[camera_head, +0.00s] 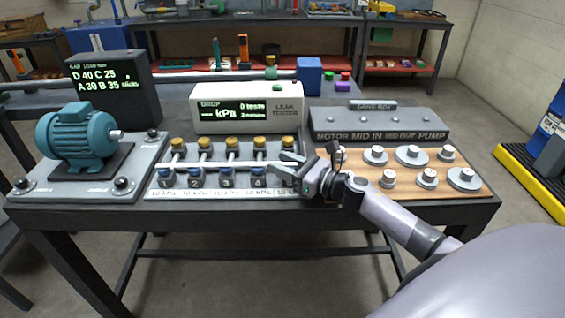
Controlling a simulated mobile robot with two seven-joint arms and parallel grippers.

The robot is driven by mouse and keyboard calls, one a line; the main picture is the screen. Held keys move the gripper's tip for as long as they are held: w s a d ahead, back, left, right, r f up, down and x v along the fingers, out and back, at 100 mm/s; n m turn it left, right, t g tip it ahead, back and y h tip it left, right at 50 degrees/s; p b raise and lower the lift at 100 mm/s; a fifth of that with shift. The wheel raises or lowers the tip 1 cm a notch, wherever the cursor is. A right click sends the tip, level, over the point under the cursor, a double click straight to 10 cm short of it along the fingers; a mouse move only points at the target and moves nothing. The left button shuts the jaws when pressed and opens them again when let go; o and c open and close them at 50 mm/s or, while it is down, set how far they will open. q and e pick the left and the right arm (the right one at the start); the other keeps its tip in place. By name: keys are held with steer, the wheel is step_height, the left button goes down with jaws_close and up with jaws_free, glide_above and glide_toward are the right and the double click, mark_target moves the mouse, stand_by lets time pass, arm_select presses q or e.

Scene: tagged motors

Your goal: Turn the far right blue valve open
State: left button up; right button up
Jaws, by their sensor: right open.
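A row of small blue valves stands on a pale manifold plate (215,190) at the middle of the bench, with numbers in front, such as a valve marked 2 (195,173) and one marked 4 (258,171). The far right blue valve is mostly hidden behind my right gripper. My right gripper (284,164) comes in from the right and is open, its fingers pointing left over the right end of the row. I cannot tell whether the fingers touch the valve. My left gripper is not in view.
Brass-coloured caps (205,143) line the back of the manifold. A white leak tester (246,107) stands behind it. A teal motor (76,137) sits at left. A wooden board (400,189) with several metal weights lies at right, under my right forearm.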

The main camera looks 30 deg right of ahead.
steer(key=shift+w+a, duration=0.1)
steer(key=shift+w, duration=0.1)
steer(key=c, duration=0.7)
steer(key=shift+o, duration=0.2)
